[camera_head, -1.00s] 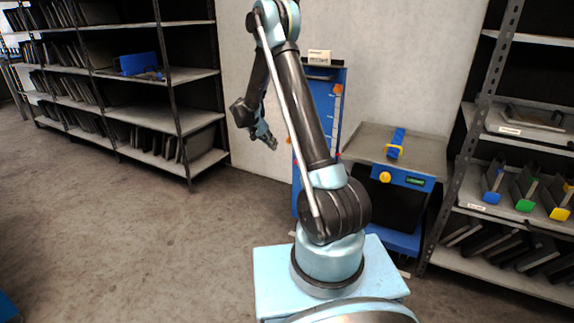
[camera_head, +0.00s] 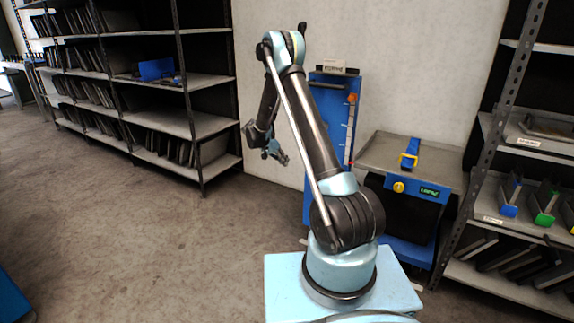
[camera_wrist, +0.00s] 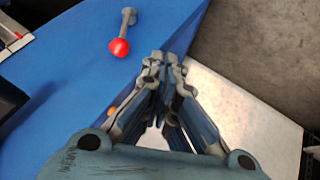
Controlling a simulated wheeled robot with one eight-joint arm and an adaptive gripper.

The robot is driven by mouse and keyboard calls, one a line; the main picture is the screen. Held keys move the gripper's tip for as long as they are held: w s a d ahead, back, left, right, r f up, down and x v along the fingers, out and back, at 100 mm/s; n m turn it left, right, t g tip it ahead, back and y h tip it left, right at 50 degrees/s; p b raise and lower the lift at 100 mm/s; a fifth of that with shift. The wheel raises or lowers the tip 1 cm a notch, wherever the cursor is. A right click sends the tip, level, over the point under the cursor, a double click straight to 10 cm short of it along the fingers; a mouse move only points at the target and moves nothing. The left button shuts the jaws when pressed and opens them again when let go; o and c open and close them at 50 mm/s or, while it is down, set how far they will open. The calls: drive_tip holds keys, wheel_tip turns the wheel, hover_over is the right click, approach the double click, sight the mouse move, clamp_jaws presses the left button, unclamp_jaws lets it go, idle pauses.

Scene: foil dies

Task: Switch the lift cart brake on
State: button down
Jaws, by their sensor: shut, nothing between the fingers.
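A grey lever with a red ball knob (camera_wrist: 119,47) stands on a blue surface in the wrist view, up and left of my fingers and apart from them. I cannot tell from its pose whether the brake is on or off. A tall blue upright (camera_head: 352,95) with a marked scale and an orange piece stands by the wall in the head view. My arm hides part of it. My gripper (camera_head: 278,152) is left of this upright in the head view. In the wrist view my gripper (camera_wrist: 158,62) has its fingertips together and empty.
Right of the upright is a grey-topped blue unit (camera_head: 433,160) with a yellow knob and a green display. A rack with coloured bins (camera_head: 545,200) stands at right. Dark shelves (camera_head: 195,122) stand at left. The floor (camera_head: 150,240) between is clear.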

drive_tip(key=d+f, duration=0.5)
drive_tip(key=d, duration=0.3)
drive_tip(key=shift+s+d+f, duration=0.2)
drive_tip(key=shift+s+d, duration=0.05)
drive_tip(key=shift+d, duration=0.05)
drive_tip(key=shift+a, duration=0.1)
